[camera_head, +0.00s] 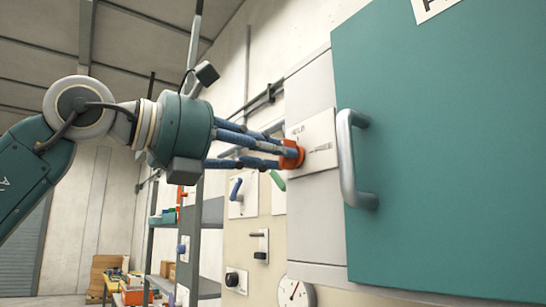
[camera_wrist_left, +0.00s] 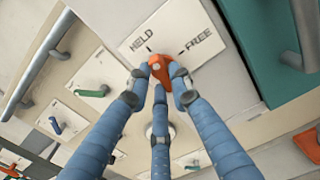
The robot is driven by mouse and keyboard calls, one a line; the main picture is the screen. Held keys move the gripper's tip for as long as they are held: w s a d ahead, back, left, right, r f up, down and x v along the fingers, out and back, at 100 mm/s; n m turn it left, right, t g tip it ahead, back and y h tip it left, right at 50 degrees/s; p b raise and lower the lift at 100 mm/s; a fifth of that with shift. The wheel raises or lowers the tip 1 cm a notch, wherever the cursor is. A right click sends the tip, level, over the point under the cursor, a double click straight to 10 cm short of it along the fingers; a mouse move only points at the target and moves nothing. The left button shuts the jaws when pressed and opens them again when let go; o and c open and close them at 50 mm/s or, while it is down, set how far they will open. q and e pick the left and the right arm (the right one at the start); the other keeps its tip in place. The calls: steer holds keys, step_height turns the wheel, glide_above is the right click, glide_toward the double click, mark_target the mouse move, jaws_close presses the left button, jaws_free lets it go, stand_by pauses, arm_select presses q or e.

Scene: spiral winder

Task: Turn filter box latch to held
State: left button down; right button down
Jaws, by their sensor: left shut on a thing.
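The filter box latch is an orange knob (camera_head: 298,154) on a pale plate (camera_head: 321,156). In the left wrist view the orange knob (camera_wrist_left: 160,66) sits at the lower edge of the plate (camera_wrist_left: 185,22), where the words HELD and FREE each have a dark tick. My left gripper (camera_head: 283,153) is shut on the knob, its blue fingers around it; the fingers (camera_wrist_left: 160,82) also show in the left wrist view. They hide part of the knob, so I cannot tell exactly which mark it points at. My right gripper is not in view.
A teal door (camera_head: 450,150) with a grey bar handle (camera_head: 348,160) stands just right of the plate. Below and left are a blue-handled switch (camera_head: 237,189), a green handle (camera_head: 277,180) and a round gauge (camera_head: 296,292). Shelving (camera_head: 210,250) stands farther back.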

arm_select(q)
steer(key=shift+f+n, duration=0.15)
steer(key=shift+n, duration=0.55)
steer(key=c, duration=1.5)
jaws_free()
steer(key=shift+c, duration=0.2)
steer(key=v, duration=1.2)
steer(key=shift+w, duration=0.15)
